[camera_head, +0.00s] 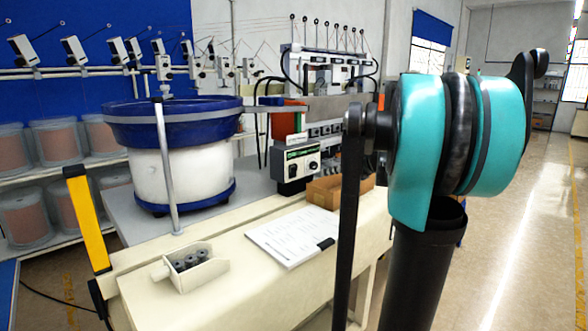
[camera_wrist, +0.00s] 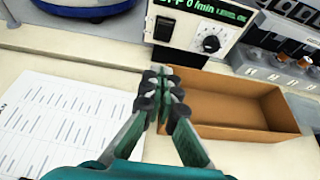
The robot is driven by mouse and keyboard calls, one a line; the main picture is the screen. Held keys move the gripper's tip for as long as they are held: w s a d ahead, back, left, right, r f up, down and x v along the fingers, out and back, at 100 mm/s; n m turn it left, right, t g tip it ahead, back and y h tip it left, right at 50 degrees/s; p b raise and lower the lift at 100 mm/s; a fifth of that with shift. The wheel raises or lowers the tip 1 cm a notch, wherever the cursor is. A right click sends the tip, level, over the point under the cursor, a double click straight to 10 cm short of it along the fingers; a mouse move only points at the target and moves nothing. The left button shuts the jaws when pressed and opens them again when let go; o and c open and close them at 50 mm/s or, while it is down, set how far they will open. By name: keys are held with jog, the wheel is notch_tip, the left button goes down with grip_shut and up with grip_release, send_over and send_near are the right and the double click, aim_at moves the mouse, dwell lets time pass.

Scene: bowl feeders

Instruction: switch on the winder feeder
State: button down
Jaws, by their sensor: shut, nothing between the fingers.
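A bowl feeder with a blue bowl (camera_head: 172,125) and white drum (camera_head: 180,168) stands on the machine table. A control box (camera_head: 299,163) with a green-lit display and dial sits right of it; it also shows at the top of the wrist view (camera_wrist: 182,42). There the display reads about "OFF 0 /min", its left end cut off. A black rocker switch (camera_wrist: 163,28) is left of a round dial (camera_wrist: 211,44). No name label is readable. My gripper (camera_wrist: 165,84) is shut and empty, its tips below the switch in the picture, with no visible contact. The head view hides it.
An open cardboard box (camera_wrist: 232,107) lies right of my fingers, close to them. A printed sheet on a clipboard (camera_head: 290,234) lies to the left. A small bin of dark parts (camera_head: 190,267) stands nearer the front. A second panel with knobs (camera_wrist: 285,55) is at right.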

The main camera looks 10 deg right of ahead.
jog(key=shift+w+a, duration=0.1)
send_near(294, 169)
jog(key=w+f, duration=0.1)
jog(key=w+a+f, duration=0.2)
jog(key=f, duration=0.1)
jog(key=shift+w+a, duration=0.25)
jog(key=shift+w, duration=0.1)
jog(key=shift+w+a+r, duration=0.3)
jog(key=shift+w, duration=0.2)
jog(key=shift+w+a+r+g+h, duration=0.3)
jog(key=shift+w+a+g+h, duration=0.05)
jog(key=shift+w+g+h, duration=0.05)
jog(key=shift+r, duration=0.1)
jog(key=shift+r, duration=0.7)
